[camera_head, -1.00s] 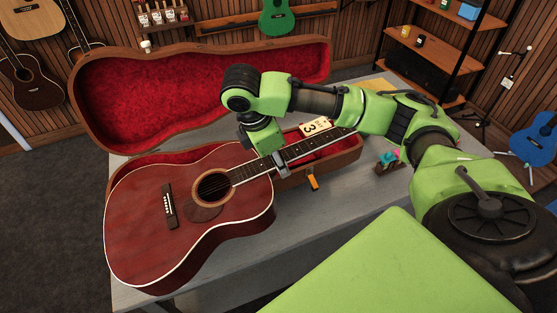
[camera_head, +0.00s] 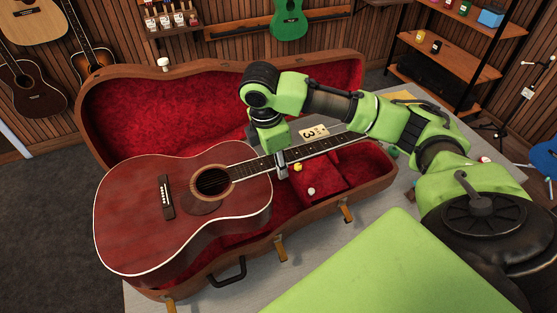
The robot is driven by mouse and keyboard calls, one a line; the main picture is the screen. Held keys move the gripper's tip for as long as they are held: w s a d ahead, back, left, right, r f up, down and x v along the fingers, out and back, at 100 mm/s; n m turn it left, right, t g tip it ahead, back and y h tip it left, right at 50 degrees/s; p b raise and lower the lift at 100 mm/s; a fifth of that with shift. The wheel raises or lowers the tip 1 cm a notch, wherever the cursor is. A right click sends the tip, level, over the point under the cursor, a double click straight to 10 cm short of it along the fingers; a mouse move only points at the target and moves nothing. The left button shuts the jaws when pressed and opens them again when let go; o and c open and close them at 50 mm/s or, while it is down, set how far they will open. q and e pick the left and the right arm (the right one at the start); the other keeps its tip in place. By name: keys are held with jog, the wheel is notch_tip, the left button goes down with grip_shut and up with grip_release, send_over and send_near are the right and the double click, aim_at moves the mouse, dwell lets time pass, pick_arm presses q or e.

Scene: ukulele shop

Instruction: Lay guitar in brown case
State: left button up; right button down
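The brown case (camera_head: 262,247) lies open on the table, red plush inside, its lid (camera_head: 215,70) raised at the back. The dark red guitar (camera_head: 130,225) is over the case's lower half, its body covering the left part of the cavity and reaching past the left edge. Its neck runs up to the right, with a tag marked 3 (camera_head: 313,132) near the headstock end. My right gripper (camera_head: 281,168) points down and is shut on the neck near the body. Whether the guitar touches the case is hidden. My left gripper is not in view.
Two small knobs or balls, one yellowish (camera_head: 298,167) and one white (camera_head: 311,191), show against the red lining. Orange latches (camera_head: 280,249) and a black handle (camera_head: 228,273) are on the case front. A shelf rack (camera_head: 445,50) stands at the back right.

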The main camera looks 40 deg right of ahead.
jog(key=shift+w+d+f, duration=0.1)
jog(key=shift+w+f, duration=0.45)
jog(key=shift+f, duration=0.05)
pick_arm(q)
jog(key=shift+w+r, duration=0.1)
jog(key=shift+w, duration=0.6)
pick_arm(e)
jog(key=w+f, duration=0.4)
jog(key=f, duration=0.2)
jog(key=shift+d, duration=0.45)
jog(key=shift+w, duration=0.1)
jog(key=shift+f, duration=0.3)
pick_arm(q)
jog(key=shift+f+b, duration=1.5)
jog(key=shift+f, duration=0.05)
pick_arm(e)
jog(key=shift+d+f, duration=0.1)
jog(key=shift+f, duration=4.75)
